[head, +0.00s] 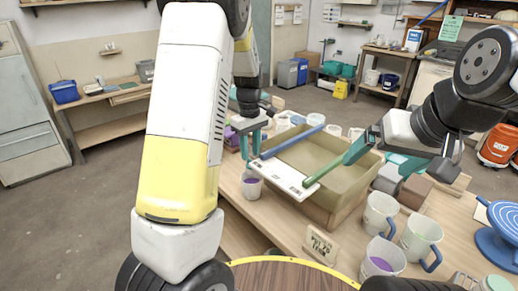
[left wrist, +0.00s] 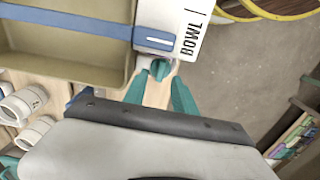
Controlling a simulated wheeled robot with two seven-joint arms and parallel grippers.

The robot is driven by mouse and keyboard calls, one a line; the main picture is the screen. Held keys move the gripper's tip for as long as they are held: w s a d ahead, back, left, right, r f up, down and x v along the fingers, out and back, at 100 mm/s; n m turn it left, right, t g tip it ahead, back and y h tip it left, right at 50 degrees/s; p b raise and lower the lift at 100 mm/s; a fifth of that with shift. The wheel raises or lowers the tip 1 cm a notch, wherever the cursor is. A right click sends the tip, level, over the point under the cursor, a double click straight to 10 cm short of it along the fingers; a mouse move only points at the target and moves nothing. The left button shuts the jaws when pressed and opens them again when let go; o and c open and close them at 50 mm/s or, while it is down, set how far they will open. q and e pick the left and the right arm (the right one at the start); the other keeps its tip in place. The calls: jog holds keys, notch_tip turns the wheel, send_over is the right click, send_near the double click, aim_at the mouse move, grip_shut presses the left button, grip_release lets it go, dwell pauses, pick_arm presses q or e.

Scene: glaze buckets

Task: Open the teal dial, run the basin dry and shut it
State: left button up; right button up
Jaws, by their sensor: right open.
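The tan basin (head: 336,205) stands on the wooden table, with a white plate (head: 283,179) at its left end; in the left wrist view the plate reads "BOWL". The teal dial (left wrist: 161,68) shows on the basin's end below that plate. My left gripper (head: 250,152) is open at that end, its teal fingers (left wrist: 158,88) spread just short of the dial; I cannot tell if they touch it. In the head view I cannot make out the dial behind the fingers. A small cup with purple liquid (head: 252,187) stands under that end. My right gripper (head: 373,160) is open near the basin's right side.
White mugs (head: 379,213) and a purple-filled jug (head: 383,257) stand to the right, near a blue turntable (head: 499,238). A small sign (head: 320,246) stands in front. Floor on the left is clear.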

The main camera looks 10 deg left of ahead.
aim_at(251, 160)
pick_arm(q)
notch_tip(251, 160, up, 5)
jog(key=shift+r, duration=0.1)
dwell(0.3)
jog(key=shift+s+r, duration=0.1)
jog(key=s+d+r+m+t+h, duration=0.1)
jog(key=s+r+m+t, duration=0.2)
jog(key=s, duration=0.9)
jog(key=s+d+r+m+t+h, duration=0.1)
jog(key=s+r+m+t, duration=0.2)
jog(key=s+r+m, duration=0.4)
jog(key=s+r, duration=0.1)
jog(key=s, duration=0.4)
jog(key=shift+s+r+m, duration=0.25)
jog(key=shift+s+m, duration=0.1)
jog(key=shift+m, duration=0.05)
jog(key=shift+a, duration=0.1)
dwell(0.4)
